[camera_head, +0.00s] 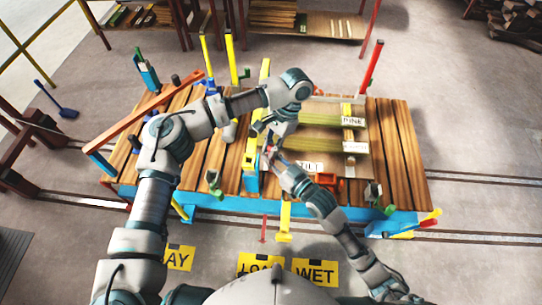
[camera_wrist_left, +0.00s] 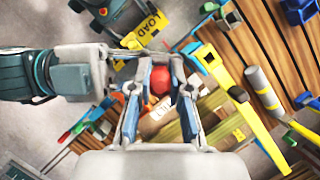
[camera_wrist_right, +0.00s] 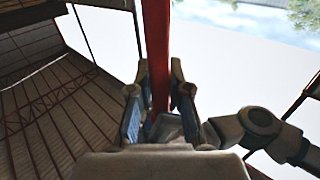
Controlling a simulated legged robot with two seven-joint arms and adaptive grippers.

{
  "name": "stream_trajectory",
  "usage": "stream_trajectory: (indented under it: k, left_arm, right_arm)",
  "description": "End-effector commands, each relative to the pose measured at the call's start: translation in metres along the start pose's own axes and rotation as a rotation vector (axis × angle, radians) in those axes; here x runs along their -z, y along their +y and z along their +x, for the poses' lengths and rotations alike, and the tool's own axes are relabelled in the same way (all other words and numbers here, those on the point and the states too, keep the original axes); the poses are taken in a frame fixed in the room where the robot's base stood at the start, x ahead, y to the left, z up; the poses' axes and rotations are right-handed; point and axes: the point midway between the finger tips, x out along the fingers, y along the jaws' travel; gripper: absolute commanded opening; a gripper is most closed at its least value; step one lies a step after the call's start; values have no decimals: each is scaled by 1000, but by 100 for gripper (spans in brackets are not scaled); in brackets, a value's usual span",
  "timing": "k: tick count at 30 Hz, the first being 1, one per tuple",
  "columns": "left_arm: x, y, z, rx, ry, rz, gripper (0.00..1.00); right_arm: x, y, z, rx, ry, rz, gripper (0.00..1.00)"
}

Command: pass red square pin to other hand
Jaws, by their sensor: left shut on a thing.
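My left gripper (camera_head: 271,136) is over the middle of the bench, shut on the red square pin. In the left wrist view the pin's rounded red part (camera_wrist_left: 160,80) shows between the left fingers (camera_wrist_left: 160,95). In the head view only a little of the pin (camera_head: 268,150) shows. My right gripper (camera_head: 277,163) is just below the left one, close to the pin. Its fingers (camera_wrist_right: 158,100) stand apart in the right wrist view. A red bar (camera_wrist_right: 157,50) shows between them; I cannot tell whether it is the pin or a post behind.
The wooden bench (camera_head: 405,150) lies beneath both grippers.

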Motion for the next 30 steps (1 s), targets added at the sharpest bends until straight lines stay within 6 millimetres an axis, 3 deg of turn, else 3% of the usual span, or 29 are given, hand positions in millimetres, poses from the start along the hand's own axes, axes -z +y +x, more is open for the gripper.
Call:
stream_trajectory:
  k: [1, 2, 5, 17, 30]
  left_arm:
    - [1, 0, -1, 0, 4, 0, 0]
    - [1, 0, -1, 0, 4, 0, 23]
    - [1, 0, -1, 0, 4, 0, 47]
    - [1, 0, -8, 2, 3, -1, 47]
    - [2, 0, -98, 5, 2, -4, 47]
  right_arm:
    - [0, -2, 0, 4, 1, 2, 0]
    - [1, -2, 0, 4, 2, 2, 0]
    - [1, -2, 0, 4, 2, 2, 0]
    - [1, -2, 0, 3, 2, 1, 0]
    - [1, -2, 0, 3, 2, 1, 0]
